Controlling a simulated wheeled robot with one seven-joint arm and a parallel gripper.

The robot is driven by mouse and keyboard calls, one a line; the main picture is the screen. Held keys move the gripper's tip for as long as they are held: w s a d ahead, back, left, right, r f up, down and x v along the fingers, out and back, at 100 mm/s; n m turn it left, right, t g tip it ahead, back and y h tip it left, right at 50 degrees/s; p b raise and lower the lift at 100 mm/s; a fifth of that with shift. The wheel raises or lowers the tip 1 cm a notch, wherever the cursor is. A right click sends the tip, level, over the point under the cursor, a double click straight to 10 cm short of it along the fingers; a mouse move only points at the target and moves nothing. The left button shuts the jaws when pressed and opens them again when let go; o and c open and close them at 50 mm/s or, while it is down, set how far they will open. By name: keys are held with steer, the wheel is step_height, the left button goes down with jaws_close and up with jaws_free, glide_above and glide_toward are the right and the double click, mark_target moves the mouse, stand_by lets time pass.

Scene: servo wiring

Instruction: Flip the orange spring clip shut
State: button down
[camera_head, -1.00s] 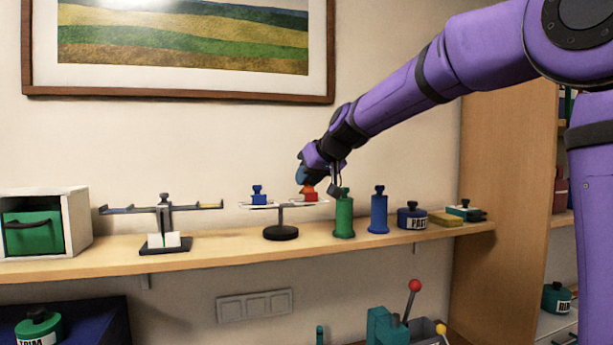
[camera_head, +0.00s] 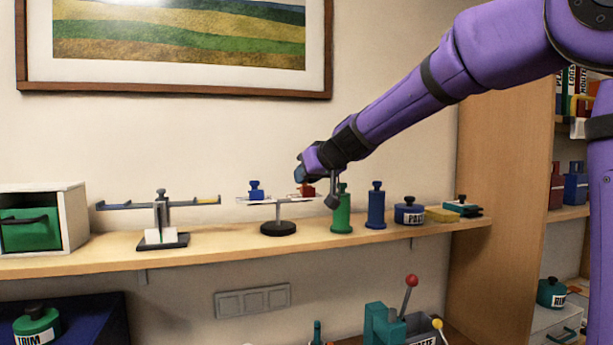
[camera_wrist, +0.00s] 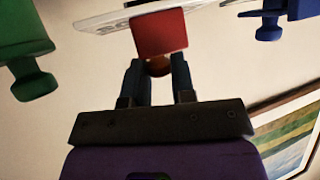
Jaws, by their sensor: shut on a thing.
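My gripper (camera_head: 304,180) is at the right pan of a small balance on the wall shelf. In the wrist view its two dark fingers (camera_wrist: 158,70) are shut on the round orange-brown knob (camera_wrist: 159,66) of a red block (camera_wrist: 160,33). The red block also shows in the head view (camera_head: 308,190), partly hidden by the gripper. It is at the pan; I cannot tell whether it rests on it. I cannot make out an orange spring clip in either view.
The balance (camera_head: 279,228) carries a blue weight (camera_head: 256,190) on its left pan. A green weight (camera_head: 341,212) and a blue one (camera_head: 376,208) stand close on the right. A beam device (camera_head: 161,215) stands left. A lever with a red knob (camera_head: 411,281) is below.

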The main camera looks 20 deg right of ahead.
steer(key=c, duration=0.9)
jaws_free()
steer(key=shift+c, duration=0.2)
steer(key=shift+s+r, duration=0.1)
steer(key=v, duration=1)
steer(key=shift+s, duration=0.2)
steer(key=shift+d+r, duration=0.1)
steer(key=shift+d, duration=0.05)
steer(key=s+d+f+m+g+h, duration=0.1)
steer(key=s+f+g, duration=0.1)
steer(key=s+f, duration=0.4)
steer(key=s+d+f+m+g+h, duration=0.1)
steer(key=s+f, duration=0.5)
steer(key=s, duration=0.8)
steer(key=s+d+f+m+g+h, duration=0.1)
steer(key=s+f+g+h, duration=0.1)
steer(key=s+f, duration=0.4)
steer(key=s+g, duration=0.1)
steer(key=s, duration=0.3)
steer(key=shift+s, duration=0.15)
